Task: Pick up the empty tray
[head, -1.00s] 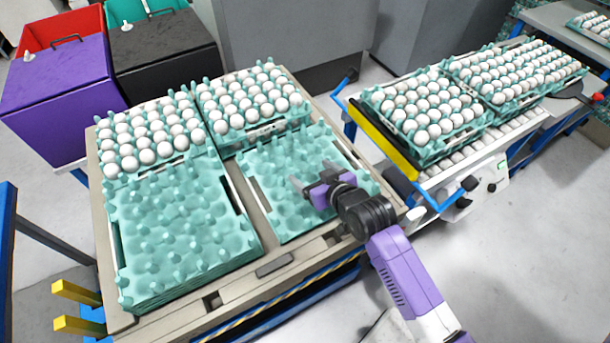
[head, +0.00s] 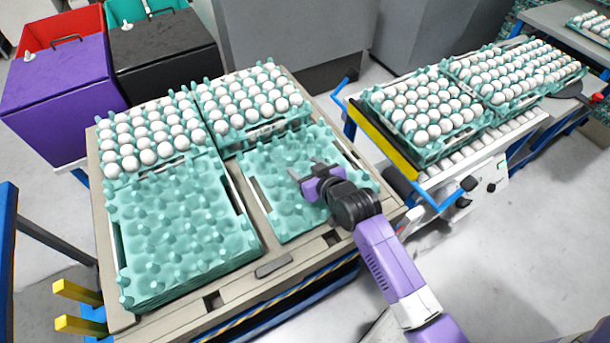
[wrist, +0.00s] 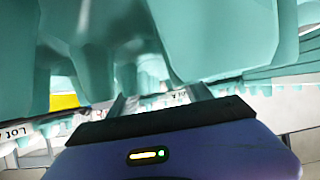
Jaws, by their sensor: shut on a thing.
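An empty teal tray (head: 275,192) lies in the front right part of the wooden-edged table. A stack of empty teal trays (head: 170,235) sits front left. My gripper (head: 305,171) is over the front right tray, its fingers down among the tray's raised knobs. It is shut on this tray. In the wrist view the teal tray (wrist: 215,40) fills the upper part close to my gripper (wrist: 160,100). The exact contact of the fingertips is hidden by the knobs.
Trays full of white eggs stand behind, at back left (head: 150,137) and back centre (head: 250,97). More full trays (head: 423,110) stand on the conveyor (head: 525,118) at right, with a yellow edge bar (head: 385,143). Bins (head: 60,85) stand back left. Floor at lower right is clear.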

